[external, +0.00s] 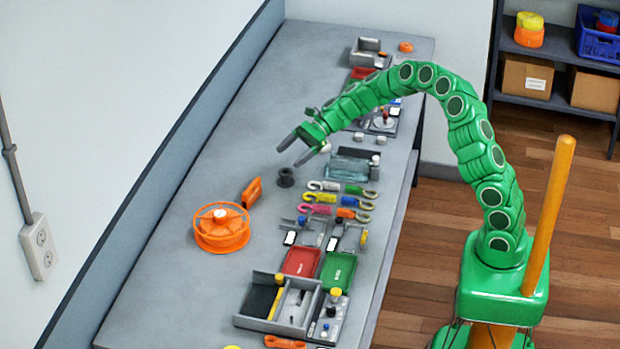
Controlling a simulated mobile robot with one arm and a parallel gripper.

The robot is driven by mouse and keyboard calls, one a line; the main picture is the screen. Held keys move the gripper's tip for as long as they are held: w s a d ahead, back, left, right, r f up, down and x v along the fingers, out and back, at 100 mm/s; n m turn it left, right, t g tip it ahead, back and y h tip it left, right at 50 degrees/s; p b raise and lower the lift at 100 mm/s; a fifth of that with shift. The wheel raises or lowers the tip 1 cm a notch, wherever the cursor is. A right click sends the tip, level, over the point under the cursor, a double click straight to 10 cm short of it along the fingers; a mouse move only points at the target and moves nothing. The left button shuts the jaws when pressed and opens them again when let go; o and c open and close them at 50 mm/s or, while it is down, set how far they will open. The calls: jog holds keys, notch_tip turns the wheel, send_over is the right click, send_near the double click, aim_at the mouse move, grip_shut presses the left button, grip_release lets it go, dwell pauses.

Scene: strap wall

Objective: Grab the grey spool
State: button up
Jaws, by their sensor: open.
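The grey spool (286,176) is a small dark grey piece standing on the grey bench, left of the row of coloured hooks. My gripper (291,155) is at the end of the green arm, with its two dark fingers spread apart and pointing down to the left. It is open and empty. In this view the fingertips show just above the spool in the picture. Their height over it and their distance in depth cannot be told from this one view.
An orange reel (221,228) and an orange block (252,192) lie left of the spool. Coloured hooks (340,198) and a glass-like box (348,168) are to its right. Red (299,262) and green (338,269) trays lie nearer. The bench's left strip (160,270) is clear.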

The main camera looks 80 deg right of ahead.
aim_at(287, 173)
jog(key=shift+w+d+f+m+t+h, duration=0.3)
jog(key=shift+d+f+m, duration=0.25)
jog(key=shift+d+f, duration=0.8)
jog(key=shift+w+d+f+m+t+h, duration=0.25)
jog(key=shift+d+f+m, duration=0.25)
jog(key=shift+d+f, duration=0.8)
jog(key=shift+w+d+f+m+t+h, duration=0.3)
jog(key=shift+d+f+m, duration=0.4)
jog(key=shift+f, duration=1.1)
jog(key=f, duration=0.2)
jog(key=w+f, duration=0.1)
jog(key=shift+a+f+n+y, duration=0.15)
jog(key=shift+a+n+y, duration=0.1)
jog(key=shift+a, duration=0.15)
jog(key=shift+w+a+f, duration=0.2)
jog(key=shift+w+a, duration=0.2)
jog(key=c, duration=1)
